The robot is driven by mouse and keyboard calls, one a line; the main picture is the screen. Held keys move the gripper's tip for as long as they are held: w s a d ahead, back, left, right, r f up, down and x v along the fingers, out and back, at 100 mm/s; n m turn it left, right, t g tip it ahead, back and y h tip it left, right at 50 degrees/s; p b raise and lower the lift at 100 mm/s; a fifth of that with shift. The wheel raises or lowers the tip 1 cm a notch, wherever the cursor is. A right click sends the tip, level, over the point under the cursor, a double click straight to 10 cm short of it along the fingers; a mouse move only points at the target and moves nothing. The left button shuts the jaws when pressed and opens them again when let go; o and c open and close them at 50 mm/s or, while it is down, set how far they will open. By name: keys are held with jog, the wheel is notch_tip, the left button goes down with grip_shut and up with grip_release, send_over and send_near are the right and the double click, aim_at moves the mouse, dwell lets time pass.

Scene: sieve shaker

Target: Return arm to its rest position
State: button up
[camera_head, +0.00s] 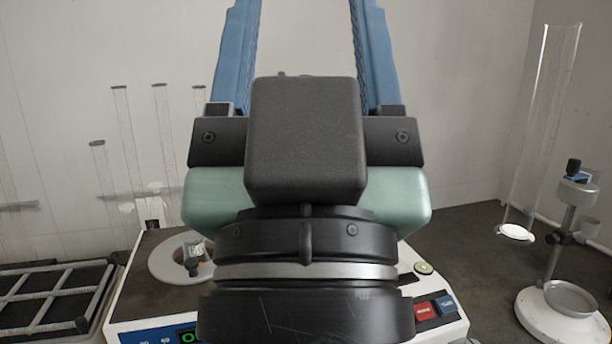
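My gripper (304,25) fills the middle of the head view, seen from behind, with its wrist and dark housing close to the camera. Its two blue fingers point up and stand wide apart. Only the wall shows between them, so it looks open and empty; the fingertips lie beyond the top edge. Behind and below my wrist is the white-edged sieve shaker (150,290), with a dark top, a pale ring plate at the left, and red and blue buttons at the right front. My wrist hides its middle.
At the left is a dark rack with a pale grid (50,300). Several clear tubes (130,135) stand behind the shaker. At the right, a stand with a round white base (568,315) holds a small dish, near a tall clear tube (543,120).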

notch_tip(320, 180, up, 14)
jog(key=p, duration=1.1)
jog(key=shift+p, duration=0.3)
